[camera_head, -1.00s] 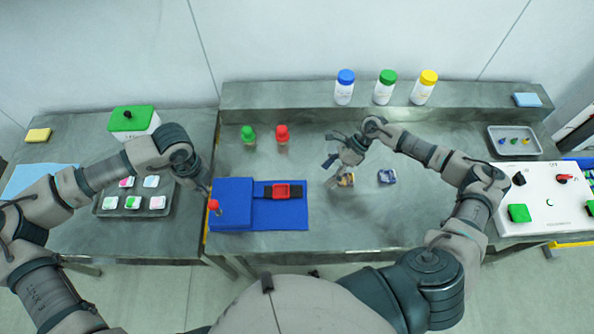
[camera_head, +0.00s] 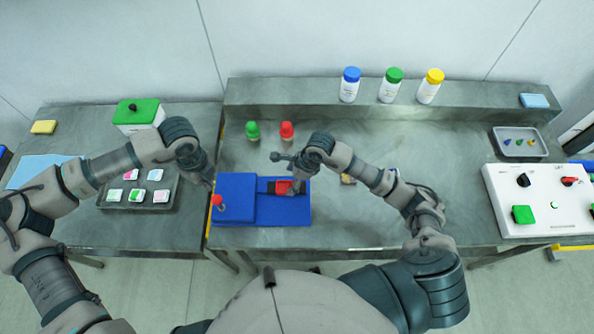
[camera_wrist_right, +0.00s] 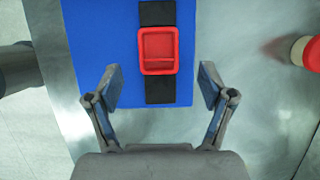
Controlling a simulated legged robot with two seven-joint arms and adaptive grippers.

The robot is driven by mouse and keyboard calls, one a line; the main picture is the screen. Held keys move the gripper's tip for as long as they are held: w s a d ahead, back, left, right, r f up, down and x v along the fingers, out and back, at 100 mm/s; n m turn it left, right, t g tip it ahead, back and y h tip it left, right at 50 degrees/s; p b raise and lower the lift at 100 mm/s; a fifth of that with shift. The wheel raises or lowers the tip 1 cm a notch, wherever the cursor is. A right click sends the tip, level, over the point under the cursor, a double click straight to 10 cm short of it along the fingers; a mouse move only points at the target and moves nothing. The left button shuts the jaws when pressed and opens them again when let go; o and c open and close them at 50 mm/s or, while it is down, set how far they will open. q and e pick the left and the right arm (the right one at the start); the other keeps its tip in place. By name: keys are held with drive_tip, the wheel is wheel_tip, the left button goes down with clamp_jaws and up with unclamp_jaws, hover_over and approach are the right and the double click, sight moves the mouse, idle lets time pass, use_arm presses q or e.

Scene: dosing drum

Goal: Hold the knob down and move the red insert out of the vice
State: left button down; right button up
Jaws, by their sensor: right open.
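The blue vice (camera_head: 235,198) lies at the front left of the middle table. The red insert (camera_head: 283,187) sits in it across a black bar (camera_wrist_right: 158,93); in the right wrist view the insert (camera_wrist_right: 158,69) is a rounded red frame. The red knob (camera_head: 216,200) is at the vice's left end. My left gripper (camera_head: 210,184) is at the knob, seen from above; its fingers are too small to read, and I cannot tell whether it touches the knob. My right gripper (camera_wrist_right: 162,84) is open and empty, its fingers apart either side of the black bar, near the insert.
A green-topped piece (camera_head: 252,131) and a red-topped piece (camera_head: 287,131) stand behind the vice. Several bottles stand on the back shelf (camera_head: 300,97). A tray (camera_head: 115,196) is on the left table; a white control box (camera_head: 540,190) is at right.

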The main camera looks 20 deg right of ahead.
sight(283, 187)
drive_tip(key=shift+x, duration=2.3)
drive_tip(key=shift+a, duration=0.1)
drive_tip(key=shift+c, duration=0.2)
drive_tip(key=c, duration=1.2)
drive_tip(key=shift+r, duration=0.1)
